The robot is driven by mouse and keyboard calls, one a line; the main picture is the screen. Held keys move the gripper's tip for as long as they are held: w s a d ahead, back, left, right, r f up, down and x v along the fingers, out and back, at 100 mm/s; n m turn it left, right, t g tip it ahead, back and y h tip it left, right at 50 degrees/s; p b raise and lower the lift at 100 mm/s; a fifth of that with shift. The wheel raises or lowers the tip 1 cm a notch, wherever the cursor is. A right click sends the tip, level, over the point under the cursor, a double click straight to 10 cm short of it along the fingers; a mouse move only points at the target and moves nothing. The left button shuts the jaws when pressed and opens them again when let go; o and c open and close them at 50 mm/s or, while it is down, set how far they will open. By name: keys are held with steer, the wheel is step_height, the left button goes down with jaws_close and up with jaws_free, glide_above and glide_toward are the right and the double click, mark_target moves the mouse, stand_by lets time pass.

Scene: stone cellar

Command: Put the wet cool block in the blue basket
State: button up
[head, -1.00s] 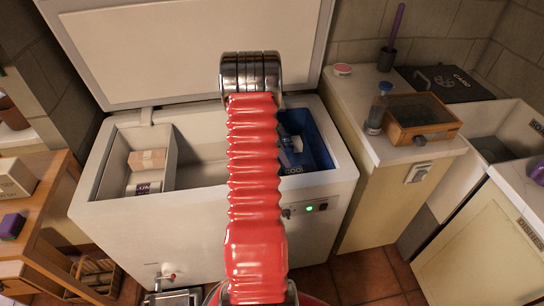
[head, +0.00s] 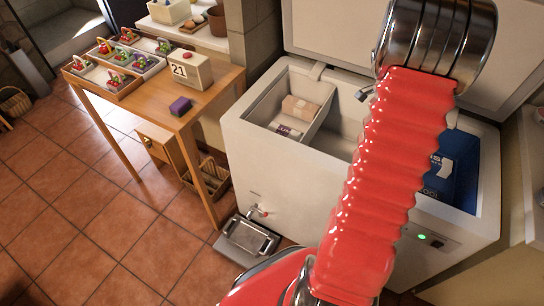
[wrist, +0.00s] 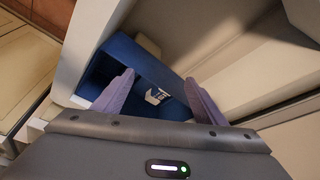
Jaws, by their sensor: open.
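The blue basket (head: 466,165) sits in the right part of the open chest freezer, with white print on it, partly hidden behind my red arm. It also shows in the wrist view (wrist: 180,80), below my gripper (wrist: 160,77). My gripper is open, its two purple fingers spread above the basket with nothing seen between them. In the head view my arm hides the gripper. I cannot make out the wet cool block as a separate thing in either view.
The chest freezer (head: 290,155) has its lid up; a compartment on its left holds small boxes (head: 300,108). A wooden table (head: 150,110) at left bears a calendar block (head: 188,70), a purple block (head: 180,105) and several small baskets. A metal tray (head: 250,240) stands below the freezer's tap.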

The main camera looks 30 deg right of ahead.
steer(key=w+a+r+n+t, duration=0.1)
steer(key=w+a+r+n, duration=0.15)
steer(key=a+r, duration=0.4)
steer(key=w+a+r+n+t, duration=0.1)
steer(key=w+a+r+n, duration=0.2)
steer(key=a, duration=0.7)
steer(key=w+a+r+n+t, duration=0.2)
steer(key=a+r+n, duration=0.3)
steer(key=a, duration=0.3)
steer(key=s+a+r+n+t+y, duration=0.1)
steer(key=s+a+n, duration=0.2)
steer(key=a, duration=0.5)
steer(key=s+a+r+n+t+y, duration=0.1)
steer(key=s+a+n, duration=0.3)
steer(key=a, duration=0.5)
steer(key=s+a+r+n+t+y, duration=0.1)
steer(key=s+a+n, duration=0.2)
steer(key=a+n, duration=0.2)
steer(key=a, duration=0.3)
steer(key=shift+s+a+r+n, duration=0.25)
steer(key=shift+r+n, duration=0.1)
steer(key=shift+r, duration=0.05)
